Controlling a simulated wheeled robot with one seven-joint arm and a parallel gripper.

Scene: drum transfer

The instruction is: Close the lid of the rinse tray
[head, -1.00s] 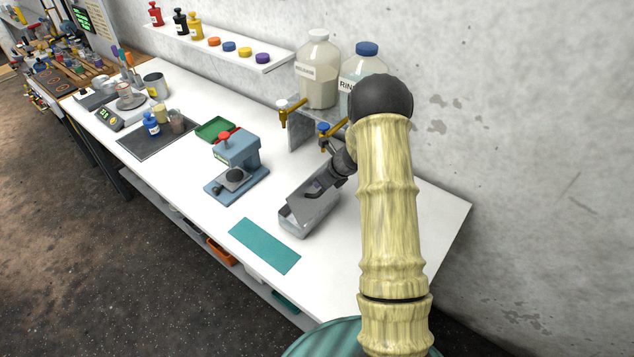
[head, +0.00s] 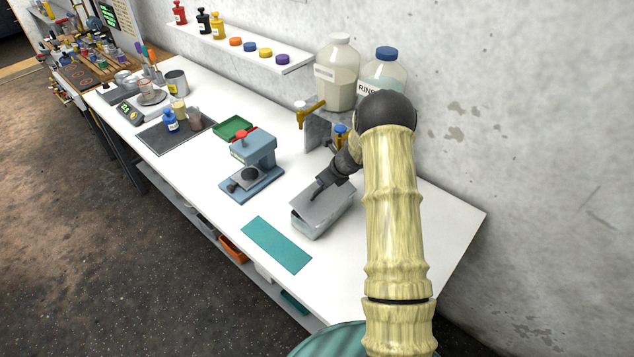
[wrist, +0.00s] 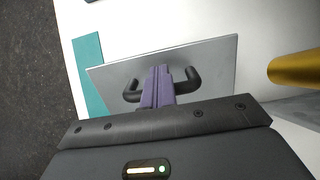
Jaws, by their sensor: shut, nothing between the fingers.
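The rinse tray (head: 322,222) is a grey box on the white bench, to the right of the teal mat. Its grey lid (head: 318,205) lies low over the tray, tilted slightly, with a small gap seeming to show along the front edge. In the wrist view the lid (wrist: 205,65) is a flat grey plate with a dark bar handle (wrist: 188,80). My gripper (head: 318,190) is over the lid from behind. Its purple fingers (wrist: 158,86) are shut with nothing between them, at the handle's middle. I cannot tell whether they touch the lid.
A blue-grey press (head: 253,165) stands left of the tray. The teal mat (head: 277,244) lies in front. Behind are a stand with brass taps (head: 310,113) and two large bottles (head: 338,75). The bench is clear to the tray's right.

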